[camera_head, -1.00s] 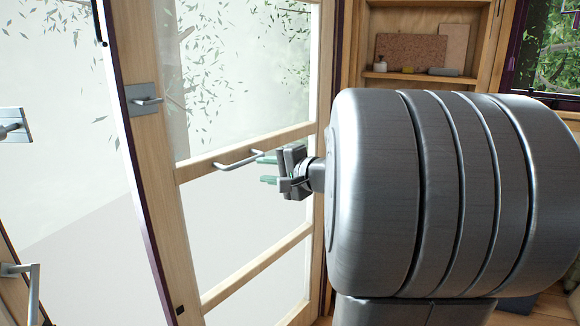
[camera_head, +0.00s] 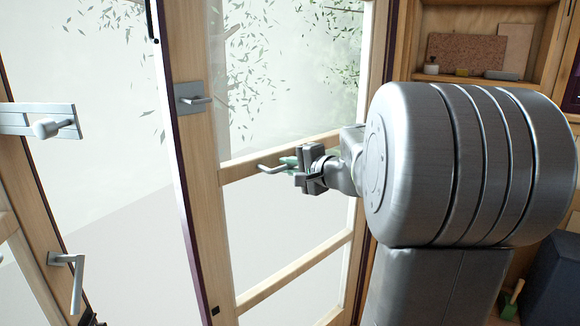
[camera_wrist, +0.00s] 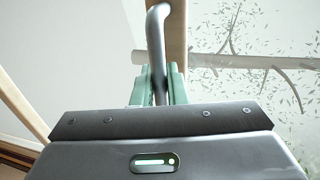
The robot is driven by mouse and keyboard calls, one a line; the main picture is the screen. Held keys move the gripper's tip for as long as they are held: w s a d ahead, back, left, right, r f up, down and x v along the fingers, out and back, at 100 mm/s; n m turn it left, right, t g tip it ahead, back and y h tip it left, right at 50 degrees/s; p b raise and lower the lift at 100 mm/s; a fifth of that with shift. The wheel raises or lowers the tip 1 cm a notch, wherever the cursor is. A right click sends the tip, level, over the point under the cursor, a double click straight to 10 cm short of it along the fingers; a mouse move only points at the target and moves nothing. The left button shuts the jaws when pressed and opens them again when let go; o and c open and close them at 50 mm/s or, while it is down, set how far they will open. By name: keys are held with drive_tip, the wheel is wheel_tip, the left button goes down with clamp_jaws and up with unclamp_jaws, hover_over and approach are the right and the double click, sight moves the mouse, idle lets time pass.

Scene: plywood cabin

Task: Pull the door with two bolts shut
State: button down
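A wooden door with glass panes (camera_head: 206,185) stands in the middle of the head view. My gripper (camera_head: 290,164) is at the right part of the pull bar. In the wrist view the green fingers (camera_wrist: 158,88) lie close on both sides of the bar (camera_wrist: 157,40) and appear shut on it. The fingers partly hide the bar.
At the left, another wooden-framed glass leaf (camera_head: 40,200) carries a grey fitting with a knob (camera_head: 47,128) and a lever handle (camera_head: 72,275). A wall shelf (camera_head: 470,79) with small items is at the back right. A dark blue bin (camera_head: 552,270) stands at lower right.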

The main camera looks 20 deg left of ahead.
drive_tip(key=d+n+g+y+b, duration=0.1)
drive_tip(key=d+n+g, duration=0.2)
drive_tip(key=d, duration=1.3)
drive_tip(key=shift+s+n+g+b, duration=0.35)
drive_tip(key=shift+n+g+b, duration=0.05)
drive_tip(key=shift+g, duration=0.5)
drive_tip(key=c, duration=1.8)
unclamp_jaws()
drive_tip(key=shift+f, duration=0.1)
drive_tip(key=shift+o, duration=1.3)
drive_tip(key=shift+d, duration=0.4)
drive_tip(key=shift+a, duration=0.15)
